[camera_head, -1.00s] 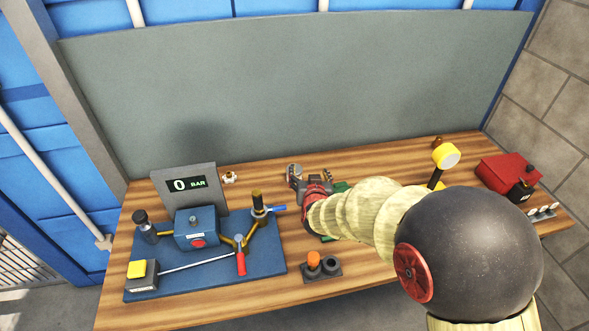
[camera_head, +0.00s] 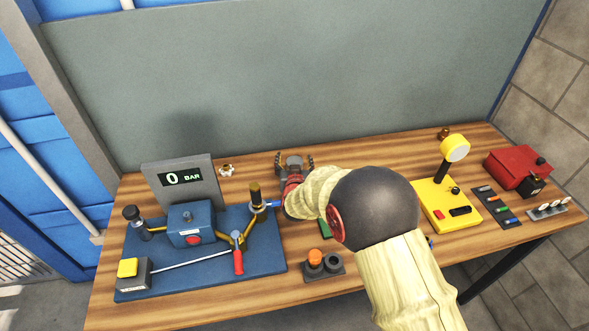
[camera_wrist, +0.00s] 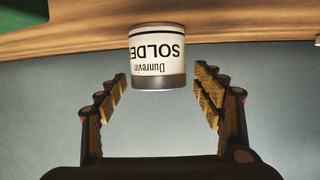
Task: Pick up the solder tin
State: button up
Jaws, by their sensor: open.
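The solder tin (camera_wrist: 157,55) is a small white and grey cylinder with "SOLDER" lettering, upside down in the wrist view. It stands on the wooden bench, centred between the lines of my two fingers. My gripper (camera_wrist: 160,80) is open, with one finger on each side of the tin and a visible gap at both. How far the tin lies between the fingertips is hard to tell. In the head view my gripper (camera_head: 294,160) is low over the back of the bench, and I cannot make out the tin there.
Left of my gripper is a blue board (camera_head: 210,268) with valves, and a "0 BAR" display (camera_head: 180,180) behind it. An orange-and-grey button block (camera_head: 323,265) sits in front. A yellow device (camera_head: 447,205) and red box (camera_head: 515,168) stand right. A grey panel (camera_head: 290,80) rises behind.

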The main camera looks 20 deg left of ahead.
aim_at(294, 157)
jog(key=x, duration=0.2)
jog(key=b+x, duration=0.1)
jog(key=shift+w+f, duration=0.3)
jog(key=shift+f, duration=0.15)
jog(key=shift+w+a, duration=0.15)
jog(key=shift+w, duration=0.05)
jog(key=shift+c, duration=0.8)
jog(key=c, duration=1.4)
jog(key=shift+r, duration=0.1)
jog(key=shift+c, duration=0.3)
